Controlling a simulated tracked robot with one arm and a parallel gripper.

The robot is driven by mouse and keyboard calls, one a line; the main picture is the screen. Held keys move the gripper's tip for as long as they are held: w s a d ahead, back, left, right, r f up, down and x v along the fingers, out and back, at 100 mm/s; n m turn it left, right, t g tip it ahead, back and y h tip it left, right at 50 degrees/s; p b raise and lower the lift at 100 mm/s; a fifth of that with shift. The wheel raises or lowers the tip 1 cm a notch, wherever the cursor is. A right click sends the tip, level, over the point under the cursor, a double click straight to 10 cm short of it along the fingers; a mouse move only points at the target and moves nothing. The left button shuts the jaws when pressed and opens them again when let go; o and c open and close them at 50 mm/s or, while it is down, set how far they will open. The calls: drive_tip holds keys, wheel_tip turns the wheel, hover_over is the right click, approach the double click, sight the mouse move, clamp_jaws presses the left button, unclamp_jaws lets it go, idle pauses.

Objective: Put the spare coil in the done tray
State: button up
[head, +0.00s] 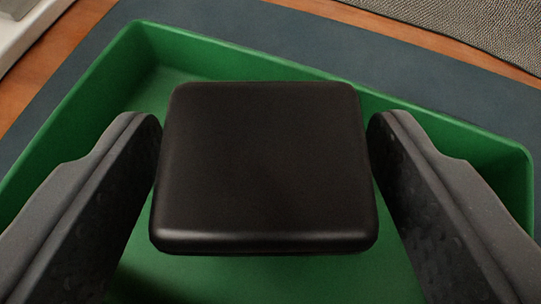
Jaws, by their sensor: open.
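A black block with rounded edges (265,165), which I take to be the spare coil, sits between the two fingers of my gripper (265,150). The fingers stand close to its left and right sides; thin gaps seem to show there, and the gripper is open. The block is over or in a green tray (440,115), which I take to be the done tray. Its underside is hidden, so I cannot tell whether it rests on the tray floor. The tray's near side is out of view.
The tray stands on a dark blue-grey mat (400,70) with a wooden surface (85,35) beyond it. A grey textured thing (470,25) is at the top right. A pale object (25,25) is at the top left corner.

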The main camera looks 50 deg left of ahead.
drive_tip(key=p+v, duration=0.1)
drive_tip(key=v, duration=1)
drive_tip(key=shift+p, duration=0.4)
drive_tip(key=shift+s+d+r, duration=0.1)
drive_tip(key=shift+d, duration=0.05)
drive_tip(key=w+d+r+m+t+h, duration=0.3)
drive_tip(key=d+r, duration=0.7)
drive_tip(key=w+d+r+m+t+h, duration=0.2)
drive_tip(key=w+d+r+m+h, duration=0.15)
drive_tip(key=d+r, duration=0.75)
drive_tip(key=s+d+r+m+t+h, duration=0.1)
drive_tip(key=s+d+r, duration=0.2)
drive_tip(key=r, duration=0.5)
drive_tip(key=s+d+r+m+t+h, duration=0.1)
drive_tip(key=s+d+r, duration=0.2)
drive_tip(key=s+r, duration=0.3)
drive_tip(key=s+d+r+m+t+h, duration=0.1)
drive_tip(key=s+d+r, duration=0.3)
drive_tip(key=r, duration=0.6)
drive_tip(key=shift+s+m, duration=0.55)
drive_tip(key=shift+s, duration=0.2)
